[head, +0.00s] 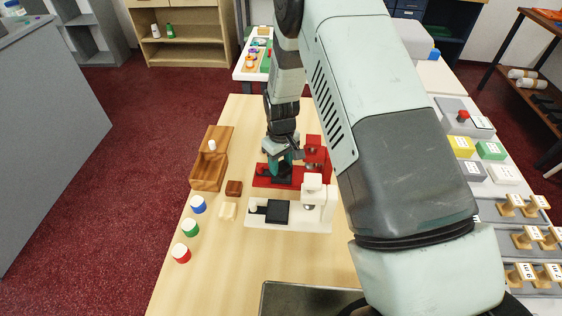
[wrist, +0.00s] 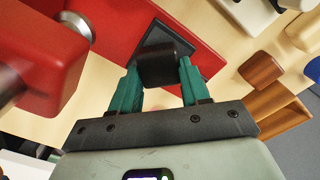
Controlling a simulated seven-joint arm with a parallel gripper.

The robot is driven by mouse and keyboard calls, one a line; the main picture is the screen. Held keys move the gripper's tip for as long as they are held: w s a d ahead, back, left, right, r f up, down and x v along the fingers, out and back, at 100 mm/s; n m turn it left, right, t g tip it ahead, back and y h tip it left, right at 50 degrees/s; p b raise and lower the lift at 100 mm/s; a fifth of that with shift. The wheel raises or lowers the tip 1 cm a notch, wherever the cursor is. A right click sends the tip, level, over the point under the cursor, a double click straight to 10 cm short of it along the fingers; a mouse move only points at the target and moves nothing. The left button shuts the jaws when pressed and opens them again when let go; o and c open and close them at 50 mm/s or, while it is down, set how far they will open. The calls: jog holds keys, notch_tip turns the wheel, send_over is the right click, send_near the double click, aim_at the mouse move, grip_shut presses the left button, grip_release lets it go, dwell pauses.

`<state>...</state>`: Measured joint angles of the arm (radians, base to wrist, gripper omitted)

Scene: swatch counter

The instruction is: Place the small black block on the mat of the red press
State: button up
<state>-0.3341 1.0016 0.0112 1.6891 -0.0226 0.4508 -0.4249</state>
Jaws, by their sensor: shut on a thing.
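The red press (head: 262,182) stands on the table behind the white press, and its red base also fills much of the wrist view (wrist: 115,25). Its dark square mat (wrist: 182,36) is partly hidden behind the block. My gripper (head: 279,167) is over the mat side of the red press. In the wrist view, its teal fingers (wrist: 158,82) are shut on the small black block (wrist: 158,66). The block overlaps the mat in that view; I cannot tell whether it touches it. The block is hard to make out in the head view.
The white press (head: 316,205) with a black mat (head: 275,211) stands just in front. To the left are a brown block (head: 234,188), a cream block (head: 227,210), a wooden box (head: 208,177) and blue, green and red-banded cylinders (head: 190,228).

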jog(key=o, duration=1)
jog(key=shift+f, duration=0.1)
jog(key=shift+o, duration=0.2)
notch_tip(320, 180, up, 13)
notch_tip(320, 180, up, 9)
jog(key=m+t, duration=0.1)
send_over(281, 165)
jog(key=s+d, duration=0.2)
jog(key=d, duration=0.1)
jog(key=s+d+r+m+t, duration=0.1)
jog(key=s+d+r, duration=0.2)
jog(key=r, duration=0.3)
jog(key=s+d+r+m+t, duration=0.1)
jog(key=s+d+r+m, duration=0.15)
jog(key=r, duration=0.25)
jog(key=s+d+r+m+t, duration=0.1)
jog(key=s+d+r, duration=0.3)
jog(key=s, duration=0.6)
jog(key=s+d+r+m+t, duration=0.1)
jog(key=s+d+r+m, duration=0.2)
jog(key=s, duration=0.6)
jog(key=shift+s+d+r+t, duration=0.3)
jog(key=shift+s+d+r, duration=0.1)
jog(key=shift+d+r, duration=0.1)
